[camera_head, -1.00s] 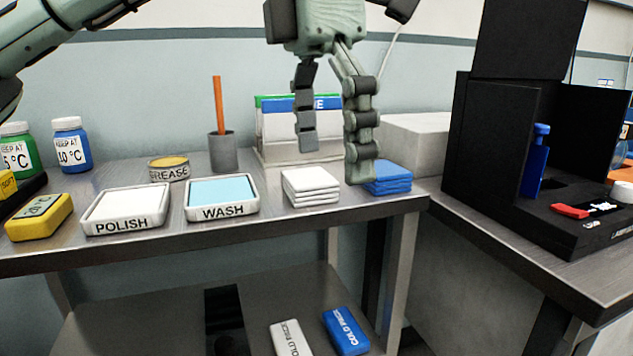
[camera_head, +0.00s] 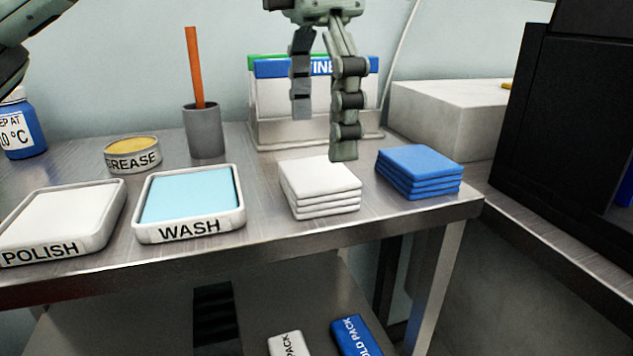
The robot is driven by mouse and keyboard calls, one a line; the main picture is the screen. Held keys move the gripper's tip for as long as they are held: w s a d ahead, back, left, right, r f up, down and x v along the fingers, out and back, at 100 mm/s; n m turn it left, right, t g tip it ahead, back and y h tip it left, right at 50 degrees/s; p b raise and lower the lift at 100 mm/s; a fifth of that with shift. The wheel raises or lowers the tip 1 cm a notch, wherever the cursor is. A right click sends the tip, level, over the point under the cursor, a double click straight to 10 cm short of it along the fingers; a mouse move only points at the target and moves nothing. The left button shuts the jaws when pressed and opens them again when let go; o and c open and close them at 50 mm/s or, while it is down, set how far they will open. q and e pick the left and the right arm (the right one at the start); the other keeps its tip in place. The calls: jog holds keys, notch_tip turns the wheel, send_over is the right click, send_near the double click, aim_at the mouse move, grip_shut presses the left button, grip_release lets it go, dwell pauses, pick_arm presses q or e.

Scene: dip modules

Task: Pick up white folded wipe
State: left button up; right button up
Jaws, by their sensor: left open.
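The white folded wipe (camera_head: 318,188) lies as the top of a small stack near the front edge of the metal table. My left gripper (camera_head: 325,138) hangs above and behind the stack with its fingers pointing down. It is open, with a clear gap between the fingers, and nothing is held. The right finger's tip overlaps the back edge of the white stack in the picture; I cannot tell whether it touches. My right gripper is not in view.
A blue folded stack (camera_head: 418,172) sits just right of the white one. The WASH tray (camera_head: 190,230) and POLISH tray (camera_head: 60,242) are to the left. A grease tin (camera_head: 132,156), grey cup (camera_head: 204,130) and file holder (camera_head: 262,131) stand behind. A black case (camera_head: 565,120) is at right.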

aim_at(317, 170)
pick_arm(q)
jog(key=shift+a+f, duration=0.1)
jog(key=shift+f, duration=1.9)
jog(key=c, duration=1)
